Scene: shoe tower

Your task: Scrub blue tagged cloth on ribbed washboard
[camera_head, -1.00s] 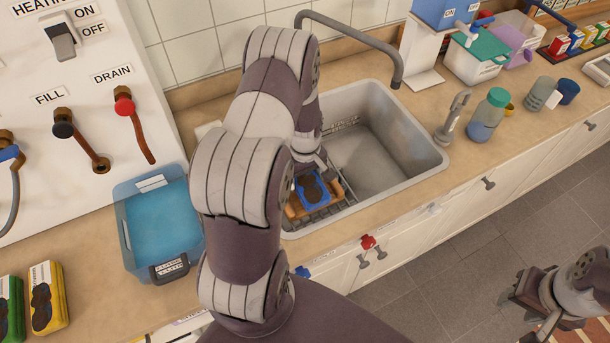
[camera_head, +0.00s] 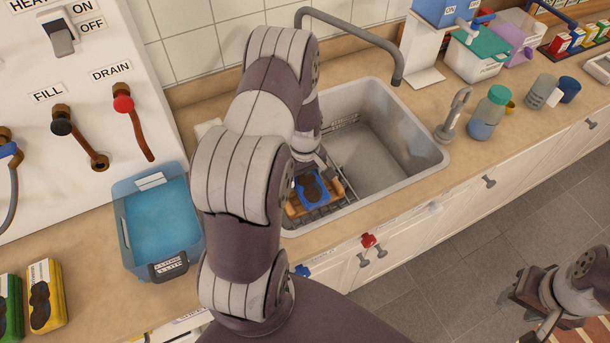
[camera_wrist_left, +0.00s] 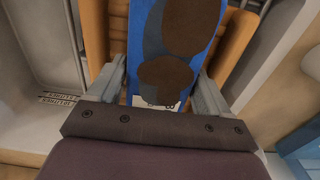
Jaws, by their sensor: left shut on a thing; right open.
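The blue cloth (camera_head: 311,191) has large dark brown patches and lies over the ribbed wooden washboard (camera_head: 291,209) at the near left of the sink. My left gripper (camera_head: 308,172) reaches down from above and is shut on the cloth. In the left wrist view the cloth (camera_wrist_left: 150,35) runs between the two fingers, with orange-brown wood of the washboard (camera_wrist_left: 238,40) on both sides. A small white piece shows at the cloth's near end, partly hidden by the gripper. My right gripper (camera_head: 530,312) is open and empty above the floor at lower right.
The grey sink (camera_head: 400,140) has a wire rack under the washboard and a tap (camera_head: 395,70) arching over it. A blue water tub (camera_head: 160,225) stands left of the sink. A green-capped bottle (camera_head: 489,113) and cups stand on the right counter. The sink's right half is clear.

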